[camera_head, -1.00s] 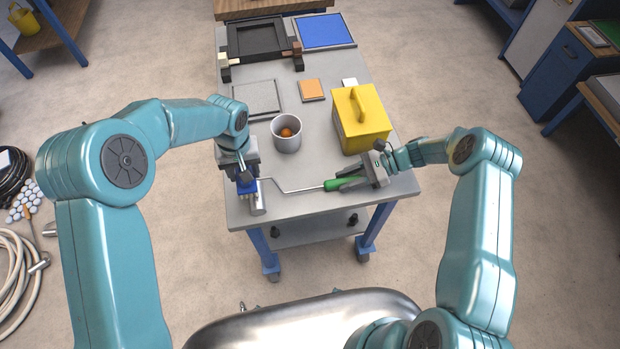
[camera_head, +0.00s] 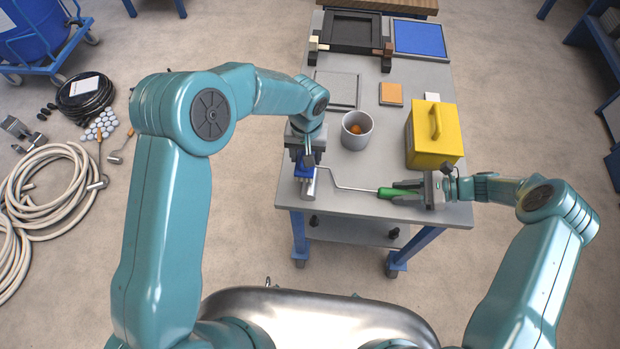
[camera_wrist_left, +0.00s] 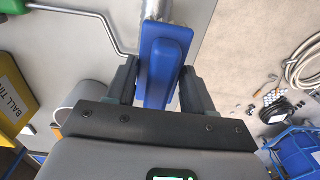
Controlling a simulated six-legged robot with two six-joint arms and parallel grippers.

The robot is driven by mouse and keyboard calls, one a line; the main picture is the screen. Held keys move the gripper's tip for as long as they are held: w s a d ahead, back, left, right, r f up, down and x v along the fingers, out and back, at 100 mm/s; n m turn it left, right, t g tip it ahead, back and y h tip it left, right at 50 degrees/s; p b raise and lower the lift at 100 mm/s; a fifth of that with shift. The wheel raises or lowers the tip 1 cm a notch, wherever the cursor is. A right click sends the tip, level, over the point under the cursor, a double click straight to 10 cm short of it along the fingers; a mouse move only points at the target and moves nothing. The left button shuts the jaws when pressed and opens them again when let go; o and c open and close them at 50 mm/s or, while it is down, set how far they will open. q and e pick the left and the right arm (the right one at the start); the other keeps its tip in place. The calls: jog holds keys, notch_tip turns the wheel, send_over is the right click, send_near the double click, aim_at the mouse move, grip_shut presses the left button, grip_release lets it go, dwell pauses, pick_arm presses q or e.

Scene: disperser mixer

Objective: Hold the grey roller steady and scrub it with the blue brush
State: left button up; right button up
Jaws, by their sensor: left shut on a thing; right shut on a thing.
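My left gripper (camera_head: 305,160) is shut on the blue brush (camera_head: 303,172). The brush also shows between its fingers in the left wrist view (camera_wrist_left: 166,55). The brush is at the grey roller (camera_head: 309,189), over the table's near left corner, and hides part of it; I cannot tell whether the bristles touch. In the left wrist view the roller's end (camera_wrist_left: 158,10) shows just beyond the brush. A bent metal rod runs from the roller to a green handle (camera_head: 389,193). My right gripper (camera_head: 419,190) is shut on that handle, near the table's front edge.
A grey cup (camera_head: 357,138) with something orange inside stands behind the brush on the grey table (camera_head: 345,210). A yellow box (camera_head: 433,148) stands just behind my right gripper. Flat trays and an orange block (camera_head: 391,94) lie farther back. Hoses (camera_head: 40,190) lie on the left floor.

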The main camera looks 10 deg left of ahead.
aim_at(304, 170)
pick_arm(q)
jog(key=shift+f, duration=1.1)
jog(key=shift+s+r, duration=0.15)
jog(key=shift+s, duration=1.35)
jog(key=shift+s, duration=0.1)
jog(key=shift+s, duration=1.35)
jog(key=shift+s+f, duration=0.1)
jog(key=shift+f, duration=0.25)
